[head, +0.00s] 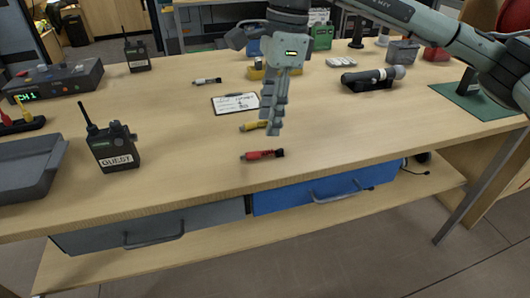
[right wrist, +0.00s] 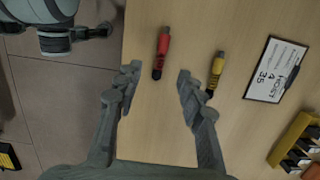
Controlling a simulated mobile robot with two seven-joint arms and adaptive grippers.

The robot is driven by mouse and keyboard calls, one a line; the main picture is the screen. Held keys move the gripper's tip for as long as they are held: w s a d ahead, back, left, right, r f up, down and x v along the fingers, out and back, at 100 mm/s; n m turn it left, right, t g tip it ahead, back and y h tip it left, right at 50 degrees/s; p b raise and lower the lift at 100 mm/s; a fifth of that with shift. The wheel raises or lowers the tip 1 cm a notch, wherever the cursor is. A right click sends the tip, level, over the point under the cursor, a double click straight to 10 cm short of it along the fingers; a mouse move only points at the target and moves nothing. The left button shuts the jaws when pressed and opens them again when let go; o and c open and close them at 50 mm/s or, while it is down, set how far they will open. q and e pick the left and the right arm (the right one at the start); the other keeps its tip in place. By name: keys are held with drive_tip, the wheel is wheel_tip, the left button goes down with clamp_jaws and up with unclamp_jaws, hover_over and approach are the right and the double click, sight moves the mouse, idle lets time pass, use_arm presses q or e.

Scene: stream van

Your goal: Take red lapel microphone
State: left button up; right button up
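The red lapel microphone (head: 262,154) lies on the table near its front edge, with a black end to the right in the head view. In the right wrist view the red lapel microphone (right wrist: 162,48) lies just beyond the gap between my right fingertips. My right gripper (head: 273,131) points down above the table, slightly behind the microphone in the head view. In the right wrist view my right gripper (right wrist: 157,82) is open and empty, its fingers apart on either side of bare wood. My left gripper does not show in the head view.
A yellow microphone (head: 255,125) lies close behind the red one; a white one (head: 206,81) lies farther back. A label card (head: 234,103) is beside them. A radio marked GUEST (head: 112,147) stands left. A blue drawer (head: 325,190) is below. Table right of the red microphone is clear.

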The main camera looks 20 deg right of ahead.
sight(262, 151)
drive_tip(key=f, duration=0.5)
drive_tip(key=a+f, duration=0.1)
drive_tip(key=f, duration=0.1)
drive_tip(key=shift+w+a+f, duration=0.1)
drive_tip(key=shift+f, duration=0.1)
drive_tip(key=shift+c, duration=0.4)
clamp_jaws()
